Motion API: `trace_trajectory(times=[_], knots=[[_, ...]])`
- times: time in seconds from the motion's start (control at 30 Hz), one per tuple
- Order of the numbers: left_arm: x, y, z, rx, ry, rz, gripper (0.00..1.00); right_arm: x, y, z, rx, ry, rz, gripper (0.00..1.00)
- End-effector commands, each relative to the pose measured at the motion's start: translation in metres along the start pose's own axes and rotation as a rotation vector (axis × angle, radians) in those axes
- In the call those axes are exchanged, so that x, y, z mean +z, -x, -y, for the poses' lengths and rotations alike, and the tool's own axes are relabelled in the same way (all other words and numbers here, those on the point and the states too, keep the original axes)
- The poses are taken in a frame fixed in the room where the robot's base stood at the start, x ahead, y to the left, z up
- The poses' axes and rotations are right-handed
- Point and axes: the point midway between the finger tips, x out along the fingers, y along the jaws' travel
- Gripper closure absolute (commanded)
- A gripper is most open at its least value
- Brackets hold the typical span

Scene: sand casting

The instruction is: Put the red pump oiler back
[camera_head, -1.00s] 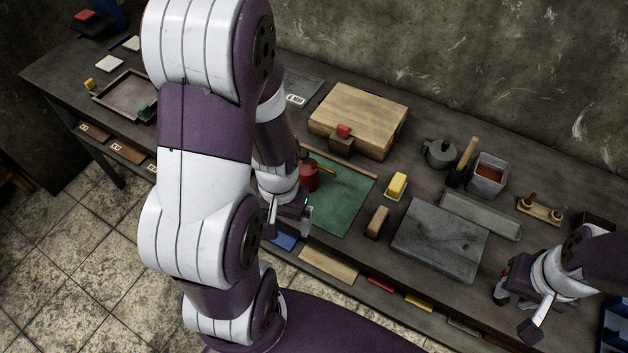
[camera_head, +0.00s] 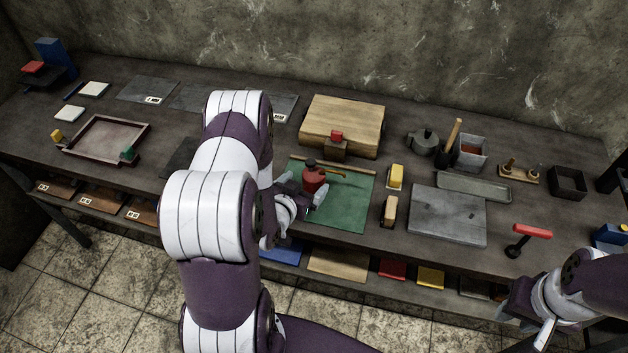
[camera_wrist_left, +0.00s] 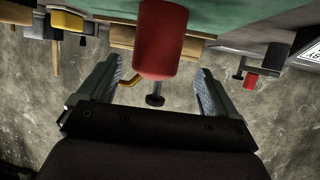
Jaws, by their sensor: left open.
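The red pump oiler (camera_head: 314,180), with a dark top and a thin orange-brown spout pointing right, stands on the green mat (camera_head: 345,208). My left gripper (camera_head: 302,187) is low at the mat's left side, with its fingers on either side of the oiler. In the left wrist view, which looks upside down, the oiler's red body (camera_wrist_left: 160,42) sits between the two spread fingers (camera_wrist_left: 158,72), with visible gaps to both. My right gripper (camera_head: 525,322) is at the lower right, in front of the table edge, its fingers apart and empty.
A wooden box (camera_head: 343,122) stands behind the mat, with a small red-topped block (camera_head: 337,144) before it. A grey slab (camera_head: 447,215) and red-handled tool (camera_head: 527,237) are further right.

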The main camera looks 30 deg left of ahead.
Motion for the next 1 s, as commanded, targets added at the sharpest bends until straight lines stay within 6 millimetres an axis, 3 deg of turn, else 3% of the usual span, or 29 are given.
trace_trajectory(times=[0.3,0.57,0.8,1.0], knots=[[0.004,-0.05,-0.005,0.002,0.0,0.0,0.08,-0.001,0.013,0.0,0.0,0.0,0.0,0.66],[0.004,-0.055,-0.004,0.0,0.001,0.001,0.08,-0.001,0.012,0.0,0.0,0.0,0.0,0.66],[0.003,-0.055,-0.004,0.0,0.0,-0.001,0.86,-0.001,0.012,0.0,0.0,0.0,0.0,0.66],[0.003,-0.055,-0.004,0.0,0.0,-0.001,0.86,-0.001,0.012,0.0,0.0,0.0,0.0,0.66]])
